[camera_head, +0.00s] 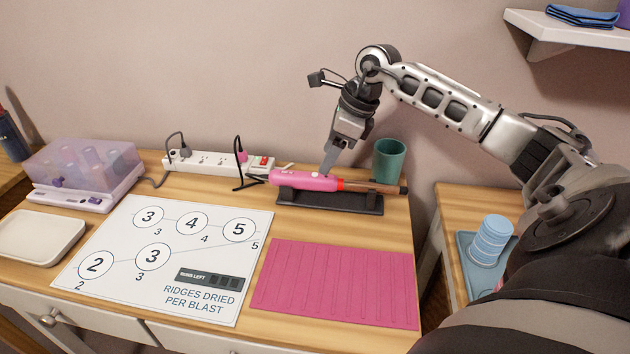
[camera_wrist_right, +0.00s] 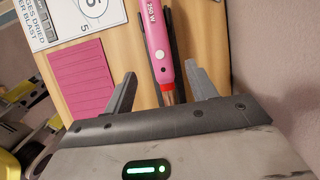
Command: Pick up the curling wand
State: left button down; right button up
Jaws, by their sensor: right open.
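The curling wand (camera_head: 306,181) has a pink handle, a red ring and a brown barrel with a dark tip. It lies across a black stand (camera_head: 330,201) at the back right of the dresser. My right gripper (camera_head: 329,166) is over the wand, pointing down near the handle's red-ring end. In the right wrist view the open fingers (camera_wrist_right: 158,90) stand on either side of the wand (camera_wrist_right: 158,40), with gaps between; I cannot tell how far above it they are. My left gripper is not in view.
A green cup (camera_head: 388,161) stands close behind the wand's barrel. A white power strip (camera_head: 219,163) with plugs and cords lies at the back. A pink ridged mat (camera_head: 336,283) and a numbered white sheet (camera_head: 165,255) lie in front. A purple-lidded box (camera_head: 85,170) stands left.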

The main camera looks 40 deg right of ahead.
aim_at(315, 174)
jog(key=shift+w+p+x, duration=0.2)
jog(key=shift+p+x, duration=0.15)
jog(key=shift+x, duration=2.4)
jog(key=shift+a+r, duration=0.1)
jog(key=c, duration=1.2)
jog(key=shift+r, duration=0.1)
grip_shut()
jog(key=shift+r, duration=0.1)
